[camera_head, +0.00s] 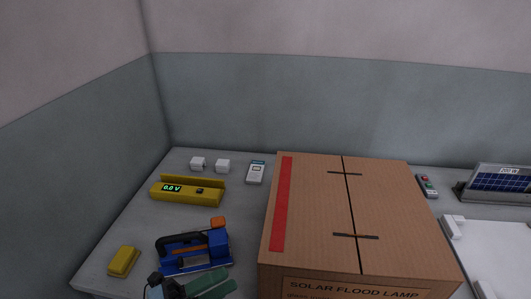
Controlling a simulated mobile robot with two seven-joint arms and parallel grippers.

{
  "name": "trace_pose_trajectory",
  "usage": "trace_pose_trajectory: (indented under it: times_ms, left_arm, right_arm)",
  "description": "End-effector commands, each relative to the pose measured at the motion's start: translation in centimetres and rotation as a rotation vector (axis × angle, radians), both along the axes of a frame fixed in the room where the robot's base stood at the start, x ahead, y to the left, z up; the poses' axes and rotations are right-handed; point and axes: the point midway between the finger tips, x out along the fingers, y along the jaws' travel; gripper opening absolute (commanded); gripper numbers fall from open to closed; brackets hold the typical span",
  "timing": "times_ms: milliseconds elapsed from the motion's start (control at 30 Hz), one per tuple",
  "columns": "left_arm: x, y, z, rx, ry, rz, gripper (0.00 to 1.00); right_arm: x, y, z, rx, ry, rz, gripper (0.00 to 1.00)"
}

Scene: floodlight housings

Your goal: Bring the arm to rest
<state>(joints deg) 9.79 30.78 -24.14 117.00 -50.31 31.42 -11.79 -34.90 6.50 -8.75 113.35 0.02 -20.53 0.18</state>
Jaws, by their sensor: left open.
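My left gripper (222,282) shows at the bottom edge, left of the carton. Its green fingers point right and it is open, with nothing seen between the fingers. Its dark wrist is partly cut off by the frame. It appears just in front of a blue hand tool (196,262) with a black handle and an orange part; I cannot tell whether they touch. My right gripper is not in view.
A large closed carton (310,215) marked "SOLAR FLOOD LAMP" fills the middle of the grey table (130,215). A yellow device (187,193) reading 0.0 V, white cubes, a meter (256,172) and a yellow block (123,261) are left; a solar panel (498,183) and white board (490,255) are right.

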Motion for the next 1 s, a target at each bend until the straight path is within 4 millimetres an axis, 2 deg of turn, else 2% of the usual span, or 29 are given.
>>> trace_pose_trajectory:
  times_ms: [167, 267, 400, 500, 600, 700, 800, 1000]
  left_arm:
    - [0.6, 3.7, -4.9, -0.294, 0.457, 0.292, 0.42]
    - [-0.5, 6.2, -9.4, -0.438, 0.726, 0.463, 0.42]
    - [-4.6, 9.3, -16.7, -0.616, 1.104, 0.699, 0.42]
    - [-8.8, 10.6, -21.2, -0.714, 1.335, 0.844, 0.42]
    - [-12.8, 11.3, -24.4, -0.789, 1.517, 0.955, 0.42]
    - [-15.9, 11.6, -26.4, -0.838, 1.642, 1.033, 0.42]
    - [-17.8, 11.7, -27.5, -0.866, 1.716, 1.077, 0.42]
    - [-18.7, 11.7, -28.0, -0.878, 1.748, 1.096, 0.42]
  right_arm:
    - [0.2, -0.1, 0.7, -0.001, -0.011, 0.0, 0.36]
    - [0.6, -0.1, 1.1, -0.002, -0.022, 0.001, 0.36]
    - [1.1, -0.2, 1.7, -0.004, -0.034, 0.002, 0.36]
    - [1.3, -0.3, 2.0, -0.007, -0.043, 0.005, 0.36]
    - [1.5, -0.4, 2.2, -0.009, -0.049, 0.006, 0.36]
    - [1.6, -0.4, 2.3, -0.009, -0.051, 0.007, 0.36]
    - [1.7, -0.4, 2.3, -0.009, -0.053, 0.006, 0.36]
    - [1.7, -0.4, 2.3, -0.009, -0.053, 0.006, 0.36]
